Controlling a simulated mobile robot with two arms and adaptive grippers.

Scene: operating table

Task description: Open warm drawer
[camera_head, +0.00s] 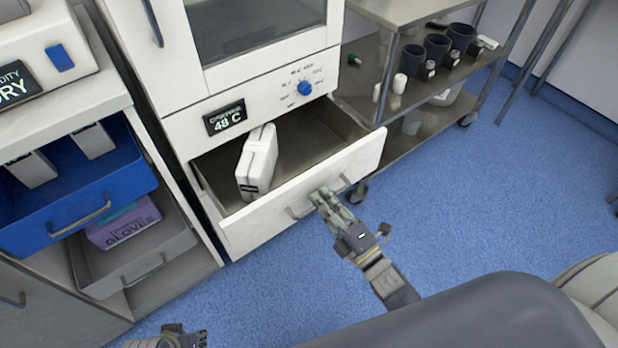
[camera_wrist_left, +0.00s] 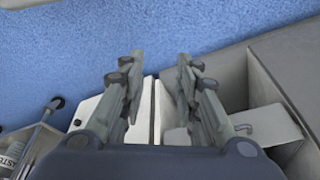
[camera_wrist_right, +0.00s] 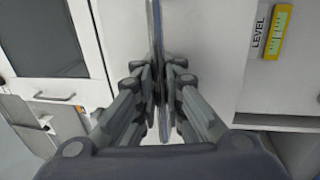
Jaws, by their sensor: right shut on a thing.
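The warm drawer (camera_head: 310,187) is the white drawer under the cabinet with the 48°C display (camera_head: 225,118). It stands pulled out, and its grey inside shows. A white box-like pack (camera_head: 258,162) stands in it. My right gripper (camera_head: 322,196) is shut on the drawer's bar handle (camera_head: 298,211) at the front panel. In the right wrist view the handle (camera_wrist_right: 154,40) runs between the fingers of the right gripper (camera_wrist_right: 162,85). My left gripper (camera_wrist_left: 158,70) is open and empty in the left wrist view.
A blue drawer (camera_head: 85,190) and a grey drawer with a purple gloves box (camera_head: 124,222) stand open at the left. A steel cart (camera_head: 415,105) with dark cups is at the back right. Blue floor (camera_head: 470,200) is clear at the right.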

